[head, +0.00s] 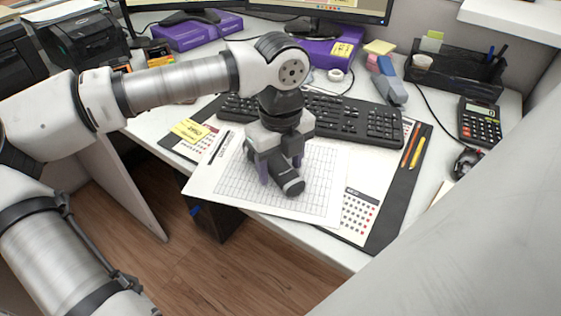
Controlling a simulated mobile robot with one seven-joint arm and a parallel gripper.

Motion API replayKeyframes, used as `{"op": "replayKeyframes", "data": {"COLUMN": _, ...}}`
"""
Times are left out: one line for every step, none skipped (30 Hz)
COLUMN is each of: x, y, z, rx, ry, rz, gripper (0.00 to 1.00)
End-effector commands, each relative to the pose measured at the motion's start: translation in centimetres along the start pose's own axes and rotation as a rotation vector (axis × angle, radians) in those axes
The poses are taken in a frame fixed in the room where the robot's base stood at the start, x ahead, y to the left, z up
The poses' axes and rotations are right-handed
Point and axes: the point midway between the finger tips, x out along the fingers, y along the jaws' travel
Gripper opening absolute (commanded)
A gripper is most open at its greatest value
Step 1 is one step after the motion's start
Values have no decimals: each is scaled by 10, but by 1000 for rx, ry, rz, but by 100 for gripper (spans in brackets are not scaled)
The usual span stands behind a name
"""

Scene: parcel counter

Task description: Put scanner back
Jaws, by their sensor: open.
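A dark handheld object with a rounded grey-rimmed end, which looks like the scanner (290,184), lies on a printed grid sheet (318,185) near the front of the desk. My gripper (281,170) points down over it with the jaws open. Its purple-tipped fingers appear to be on either side of the scanner. The gripper hides the scanner's upper part, and whether the fingers touch it cannot be told. I cannot make out a holder for the scanner with certainty.
A black keyboard (372,124) lies just behind the gripper. A stapler-like grey-blue item (390,85) stands behind it. A calculator (480,122) and a mouse (467,163) are at right. Pencils (417,154) lie on the dark desk mat (392,218). A black organizer (455,72) stands at back right.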

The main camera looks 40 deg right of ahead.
Motion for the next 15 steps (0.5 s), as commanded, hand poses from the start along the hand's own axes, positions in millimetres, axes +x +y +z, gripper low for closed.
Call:
{"op": "replayKeyframes", "data": {"x": -4, "y": 0, "z": 0, "rx": 1, "ry": 0, "rz": 0, "gripper": 60}}
{"op": "replayKeyframes", "data": {"x": -6, "y": 0, "z": 0, "rx": 0, "ry": 0, "rz": 0, "gripper": 60}}
{"op": "replayKeyframes", "data": {"x": -11, "y": 0, "z": 1, "rx": -1, "ry": -2, "rz": -1, "gripper": 60}}
{"op": "replayKeyframes", "data": {"x": -16, "y": 0, "z": 1, "rx": -2, "ry": -3, "rz": -1, "gripper": 60}}
{"op": "replayKeyframes", "data": {"x": -22, "y": 0, "z": 1, "rx": -3, "ry": -4, "rz": -2, "gripper": 60}}
{"op": "replayKeyframes", "data": {"x": -30, "y": 0, "z": 1, "rx": -2, "ry": -4, "rz": -1, "gripper": 60}}
{"op": "replayKeyframes", "data": {"x": -37, "y": 0, "z": 1, "rx": -2, "ry": -5, "rz": 0, "gripper": 60}}
{"op": "replayKeyframes", "data": {"x": -44, "y": 0, "z": 1, "rx": -2, "ry": -4, "rz": -1, "gripper": 60}}
{"op": "replayKeyframes", "data": {"x": -53, "y": 0, "z": 1, "rx": -3, "ry": -5, "rz": -1, "gripper": 60}}
{"op": "replayKeyframes", "data": {"x": -60, "y": 0, "z": 1, "rx": -2, "ry": -4, "rz": -1, "gripper": 60}}
{"op": "replayKeyframes", "data": {"x": -67, "y": 0, "z": 1, "rx": -2, "ry": -4, "rz": -1, "gripper": 60}}
{"op": "replayKeyframes", "data": {"x": -76, "y": 0, "z": 1, "rx": -3, "ry": -4, "rz": 0, "gripper": 60}}
{"op": "replayKeyframes", "data": {"x": -82, "y": 0, "z": 1, "rx": -2, "ry": -3, "rz": 0, "gripper": 60}}
{"op": "replayKeyframes", "data": {"x": -88, "y": 0, "z": 1, "rx": -1, "ry": -4, "rz": -1, "gripper": 60}}
{"op": "replayKeyframes", "data": {"x": -95, "y": 0, "z": 1, "rx": -1, "ry": -2, "rz": -1, "gripper": 60}}
